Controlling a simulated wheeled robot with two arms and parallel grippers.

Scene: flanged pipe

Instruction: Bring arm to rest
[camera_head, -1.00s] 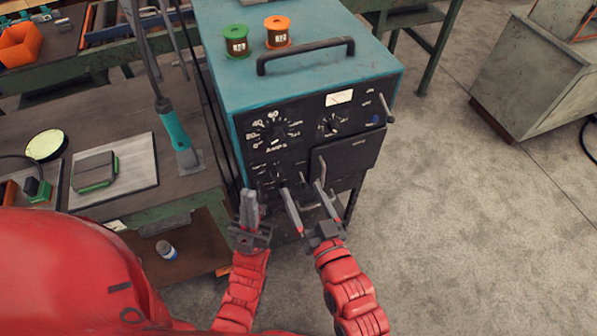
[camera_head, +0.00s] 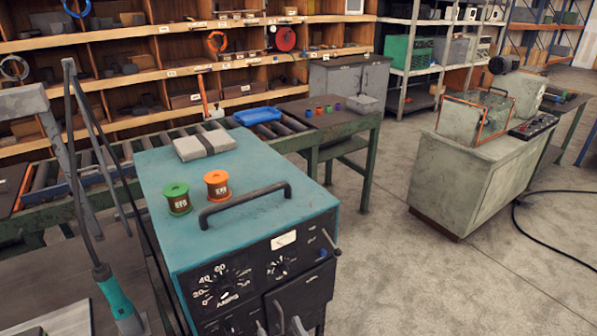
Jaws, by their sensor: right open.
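My right gripper (camera_head: 279,327) shows only as two grey fingertips at the bottom edge, apart from each other, with nothing seen between them but the cabinet front behind. The rest of that arm is below the picture. My left gripper is out of view. The fingertips appear in front of the dark lower panel of the teal welding machine (camera_head: 160,229); I cannot tell how far from it they are.
Green (camera_head: 177,198) and orange (camera_head: 217,185) spools and a grey wrapped block (camera_head: 205,144) sit on the machine. A teal-handled tool (camera_head: 116,296) stands at left. A roller conveyor and shelves lie behind. Open floor (camera_head: 430,285) is at right, before a grey cabinet (camera_head: 468,180).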

